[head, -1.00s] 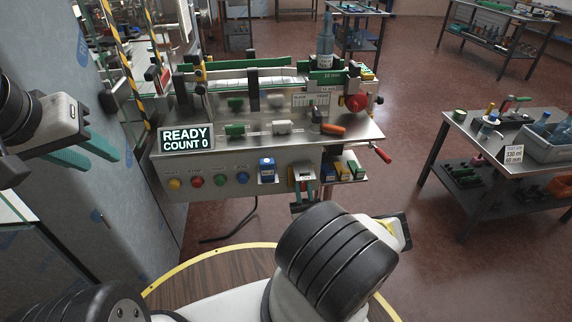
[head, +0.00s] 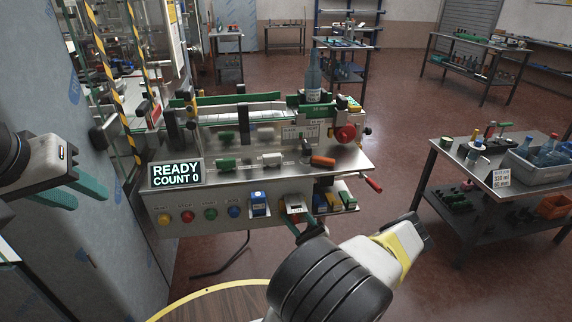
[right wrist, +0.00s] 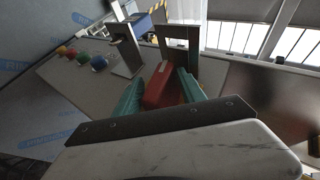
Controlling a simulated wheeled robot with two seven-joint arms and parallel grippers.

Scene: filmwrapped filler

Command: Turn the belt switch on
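The control panel (head: 180,232) on the front of the metal machine carries yellow, red, green and blue buttons, then a blue switch (head: 259,204) and a red-handled switch (head: 295,205) to its right. Labels there are too small to read, so I cannot tell which is the belt switch. My right gripper (head: 298,228) is at the red-handled switch. In the right wrist view its teal fingers flank the red handle (right wrist: 163,86); whether they press on it is unclear. My left gripper (head: 84,192) is open and empty at the left, away from the panel.
A display (head: 176,173) on the machine reads READY, COUNT 0. A red crank (head: 373,184) sticks out at the machine's right. A bottle (head: 313,77) stands on top. A side table (head: 420,150) with a grey bin is at the right; floor lies between.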

